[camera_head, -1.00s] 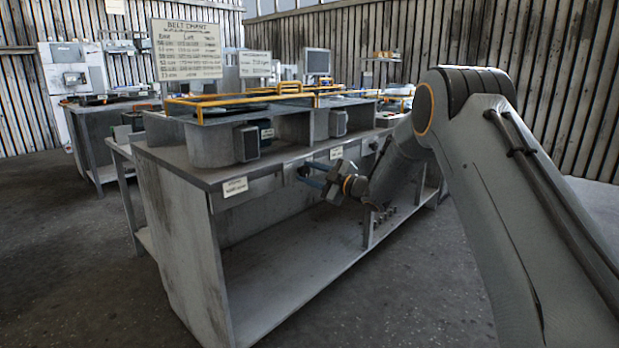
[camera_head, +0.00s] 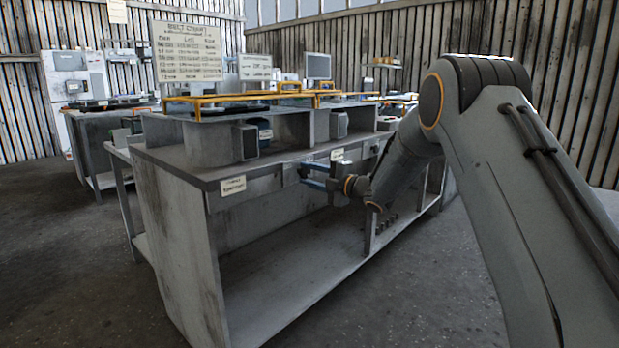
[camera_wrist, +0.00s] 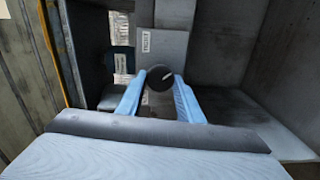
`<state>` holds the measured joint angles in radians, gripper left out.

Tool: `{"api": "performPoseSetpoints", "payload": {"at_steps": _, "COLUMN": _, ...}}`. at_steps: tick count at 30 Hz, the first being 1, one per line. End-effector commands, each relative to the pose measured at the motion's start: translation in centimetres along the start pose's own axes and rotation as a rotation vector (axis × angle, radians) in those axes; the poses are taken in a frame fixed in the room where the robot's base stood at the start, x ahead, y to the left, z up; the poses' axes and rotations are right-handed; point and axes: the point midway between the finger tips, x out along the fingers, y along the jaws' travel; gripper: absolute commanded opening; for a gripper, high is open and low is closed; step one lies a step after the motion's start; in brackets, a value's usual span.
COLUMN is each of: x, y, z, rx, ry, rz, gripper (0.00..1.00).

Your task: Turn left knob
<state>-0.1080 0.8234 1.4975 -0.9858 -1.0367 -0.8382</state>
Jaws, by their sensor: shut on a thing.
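In the wrist view, a round dark knob (camera_wrist: 159,77) with a pale pointer line sits between the two blue fingers of my gripper (camera_wrist: 160,88). The fingers are shut on it from either side. The pointer line is tilted, rising to the right. In the head view, my gripper (camera_head: 308,177) reaches the front panel of the grey workbench (camera_head: 262,190) from the right. The knob is too small or hidden there to make out.
A small label (camera_head: 233,186) is on the bench front left of my gripper, and another label (camera_head: 337,154) is to the right. Blower housings (camera_head: 210,143) and yellow rails stand on the bench top. A belt chart sign (camera_head: 187,51) rises behind.

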Motion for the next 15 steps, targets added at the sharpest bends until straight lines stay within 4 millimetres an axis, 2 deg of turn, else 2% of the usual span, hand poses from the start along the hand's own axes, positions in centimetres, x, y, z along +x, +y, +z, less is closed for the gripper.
{"api": "performPoseSetpoints", "payload": {"at_steps": 14, "x": -0.01, "y": -0.14, "z": -0.06, "rx": -0.012, "ry": 0.001, "rz": -0.002, "gripper": 0.11}}
{"api": "performPoseSetpoints", "payload": {"at_steps": 15, "x": -0.01, "y": -0.14, "z": -0.06, "rx": -0.012, "ry": 0.001, "rz": -0.002, "gripper": 0.38}}
